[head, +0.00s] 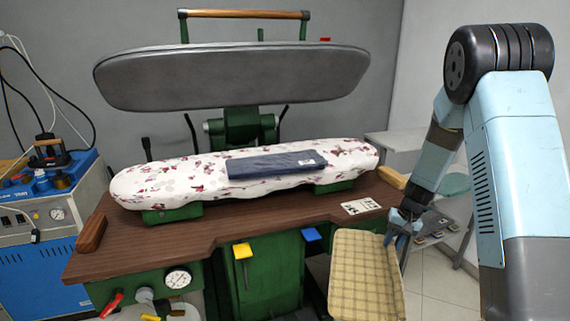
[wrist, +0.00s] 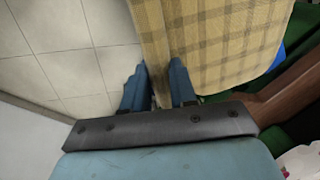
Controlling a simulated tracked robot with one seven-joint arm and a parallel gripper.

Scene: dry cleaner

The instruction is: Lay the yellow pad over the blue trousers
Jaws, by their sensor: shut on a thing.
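The yellow checked pad (head: 366,278) hangs in front of the press table at its right side, clear of the tabletop. My gripper (head: 396,238) is shut on the pad's upper right edge. In the wrist view, the two blue fingers of my gripper (wrist: 160,88) pinch a fold of the pad (wrist: 225,40). The blue trousers (head: 275,164) lie folded flat on the flowered ironing board, with a small pale label near their right end. The pad is apart from the trousers, lower and to the right.
The flowered board (head: 170,182) rests on a brown table (head: 150,237). The grey upper press plate (head: 235,77) is raised above it. A white printed card (head: 361,207) lies at the table's right. A blue machine (head: 50,210) stands at the left.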

